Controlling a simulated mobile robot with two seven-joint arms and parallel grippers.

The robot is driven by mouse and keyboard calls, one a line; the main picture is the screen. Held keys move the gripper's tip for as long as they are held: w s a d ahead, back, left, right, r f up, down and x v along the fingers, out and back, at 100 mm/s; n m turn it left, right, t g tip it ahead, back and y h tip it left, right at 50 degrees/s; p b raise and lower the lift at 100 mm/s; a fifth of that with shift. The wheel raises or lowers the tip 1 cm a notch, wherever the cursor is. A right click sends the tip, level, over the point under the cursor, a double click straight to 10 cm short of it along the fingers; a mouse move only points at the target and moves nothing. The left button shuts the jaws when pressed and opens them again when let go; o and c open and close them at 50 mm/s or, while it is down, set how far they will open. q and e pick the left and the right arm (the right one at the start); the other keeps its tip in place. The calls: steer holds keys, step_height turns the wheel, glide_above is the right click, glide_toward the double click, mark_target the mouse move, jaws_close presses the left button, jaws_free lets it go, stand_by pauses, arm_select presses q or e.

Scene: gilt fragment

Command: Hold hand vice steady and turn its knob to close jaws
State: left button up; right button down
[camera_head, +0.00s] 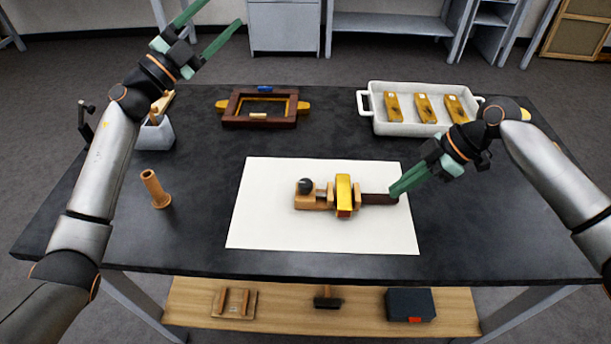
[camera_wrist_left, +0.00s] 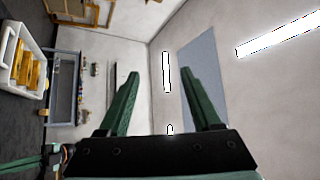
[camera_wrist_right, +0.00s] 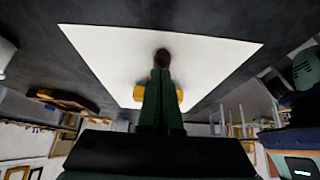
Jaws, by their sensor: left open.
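The hand vice (camera_head: 312,203) lies on a white sheet (camera_head: 265,225), with a dark round knob (camera_head: 305,186) at its left end and a dark handle (camera_head: 375,199) to the right. A gilt piece (camera_head: 344,190) stands upright across its middle; whether the jaws touch it I cannot tell. My right gripper (camera_head: 394,192) is closed on the handle's right end; the handle shows at its fingertips in the right wrist view (camera_wrist_right: 162,58). My left gripper (camera_head: 222,14) is open and empty, raised high at the upper left, away from the vice; its spread fingers show in the left wrist view (camera_wrist_left: 168,98).
A white tray (camera_head: 368,104) with three gilt pieces stands at the back right. A dark red frame (camera_head: 230,118) lies at the back. A wooden cylinder (camera_head: 155,188) and a grey holder (camera_head: 158,137) stand on the left. The table (camera_head: 215,165) is clear around the sheet.

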arm_select(q)
steer(key=s+d+f+m+g, duration=0.2)
steer(key=s+d+m+g, duration=0.15)
steer(key=d+g, duration=0.35)
steer(key=s+d+f+m+g+y, duration=0.15)
steer(key=s+d+g, duration=0.25)
steer(key=d, duration=0.5)
steer(key=s+d+f+m+g, duration=0.35)
steer(key=d+g, duration=0.25)
steer(key=d, duration=0.2)
steer(key=n+y, duration=0.6)
steer(key=y, duration=0.8)
glide_toward(305, 183)
steer(key=shift+m+h, duration=0.25)
steer(key=shift+m, duration=0.1)
steer(key=f, duration=0.8)
steer(key=shift+a+f, duration=0.25)
steer(key=shift+f, duration=0.1)
jaws_close()
